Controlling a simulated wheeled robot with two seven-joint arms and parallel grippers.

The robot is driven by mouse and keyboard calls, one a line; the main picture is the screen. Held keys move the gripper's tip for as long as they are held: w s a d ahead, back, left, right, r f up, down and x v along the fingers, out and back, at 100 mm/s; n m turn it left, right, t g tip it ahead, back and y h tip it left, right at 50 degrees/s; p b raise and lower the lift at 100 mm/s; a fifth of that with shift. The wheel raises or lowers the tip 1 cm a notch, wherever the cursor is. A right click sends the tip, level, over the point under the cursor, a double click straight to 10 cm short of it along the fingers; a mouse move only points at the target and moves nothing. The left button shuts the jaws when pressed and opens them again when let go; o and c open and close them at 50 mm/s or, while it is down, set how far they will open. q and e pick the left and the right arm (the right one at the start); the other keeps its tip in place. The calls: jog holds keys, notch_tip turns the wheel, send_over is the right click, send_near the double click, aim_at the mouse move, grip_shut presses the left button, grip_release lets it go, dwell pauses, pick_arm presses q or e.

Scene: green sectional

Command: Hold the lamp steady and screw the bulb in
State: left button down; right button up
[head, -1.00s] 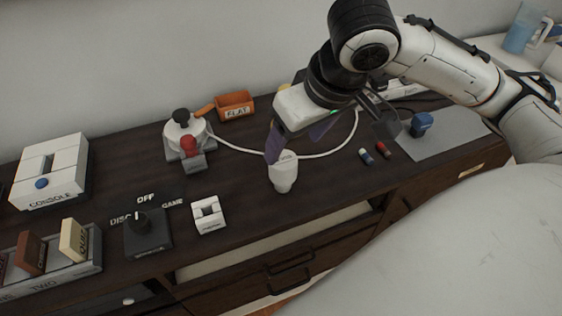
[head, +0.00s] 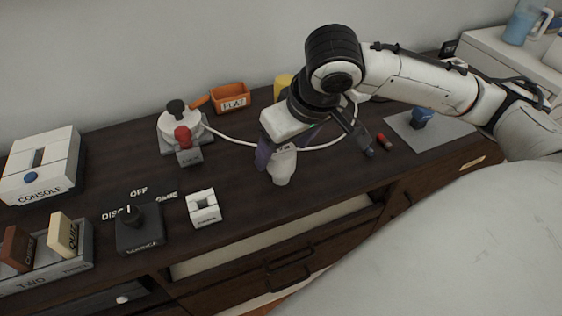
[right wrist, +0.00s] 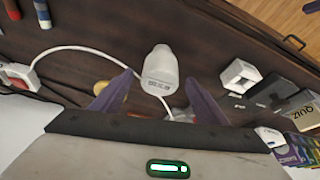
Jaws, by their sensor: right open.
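A white bulb-shaped piece (head: 282,166) with a small printed label stands on the dark desk top. It also shows in the right wrist view (right wrist: 160,72), where its label is too small to read surely. My right gripper (head: 277,146) is open, with its purple fingers close around the piece's wide end. In the right wrist view the open fingers (right wrist: 159,80) lie to either side of it; I cannot tell whether they touch it. I cannot clearly make out a lamp; a yellow thing (head: 284,84) is partly hidden behind my right arm. My left gripper is not in view.
A white switch block (head: 204,207), a dark dial box (head: 138,228) and a console (head: 42,165) stand left. A red cylinder (head: 384,140) lies right.

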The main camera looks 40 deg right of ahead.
jog(key=shift+x, duration=0.95)
jog(key=shift+w+f, duration=0.15)
jog(key=shift+f, duration=0.25)
jog(key=c, duration=1.1)
jog(key=shift+r, duration=0.1)
jog(key=shift+c, duration=0.2)
